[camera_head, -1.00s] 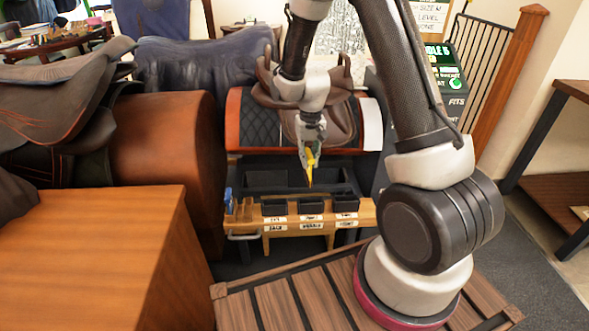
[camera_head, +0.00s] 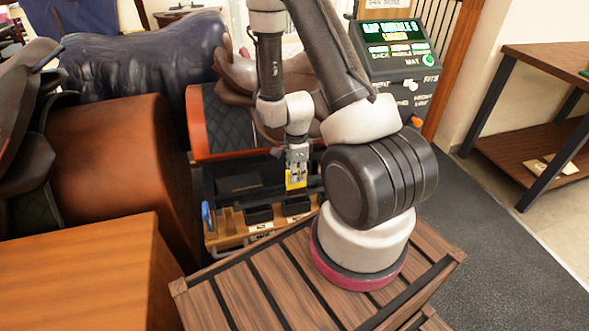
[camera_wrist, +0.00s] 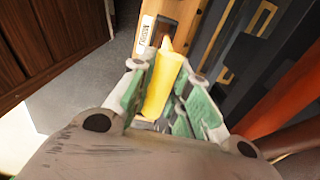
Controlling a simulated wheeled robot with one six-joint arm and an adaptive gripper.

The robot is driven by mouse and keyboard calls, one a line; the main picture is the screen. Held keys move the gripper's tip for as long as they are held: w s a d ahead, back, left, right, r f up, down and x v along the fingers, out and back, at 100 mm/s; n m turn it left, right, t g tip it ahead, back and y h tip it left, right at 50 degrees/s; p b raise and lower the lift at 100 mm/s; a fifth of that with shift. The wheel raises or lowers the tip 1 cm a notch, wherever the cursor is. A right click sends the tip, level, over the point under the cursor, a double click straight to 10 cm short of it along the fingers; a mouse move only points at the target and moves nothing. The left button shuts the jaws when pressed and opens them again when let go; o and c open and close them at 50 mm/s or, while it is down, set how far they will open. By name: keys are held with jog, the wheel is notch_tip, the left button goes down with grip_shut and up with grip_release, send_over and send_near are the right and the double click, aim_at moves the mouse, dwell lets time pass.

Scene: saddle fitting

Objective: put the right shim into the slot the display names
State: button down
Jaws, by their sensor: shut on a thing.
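My gripper (camera_head: 296,164) is shut on a yellow shim (camera_head: 296,181), held above the wooden rack at the front of the saddle stand. In the wrist view the yellow shim (camera_wrist: 160,88) sits between the green-padded fingers (camera_wrist: 163,95), its narrow tip pointing at the wooden edge. The display (camera_head: 393,30) is lit with green and yellow text that seems to read "GAP MIDDLE" and a number I cannot read surely. The rack has black bins (camera_head: 258,215) with white labels (camera_head: 262,226); the arm hides its right part. I cannot make out the slots clearly.
A saddle on a quilted stand (camera_head: 230,120) stands behind the rack. A brown leather drum (camera_head: 125,150) and an orange-brown bench (camera_head: 80,275) are at left. Open floor (camera_head: 490,240) lies to the right.

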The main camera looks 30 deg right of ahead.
aim_at(296, 188)
jog(key=shift+f, duration=4.5)
jog(key=c, duration=1.3)
grip_release()
jog(key=shift+r, duration=0.1)
notch_tip(296, 188, up, 12)
jog(key=shift+f, duration=0.1)
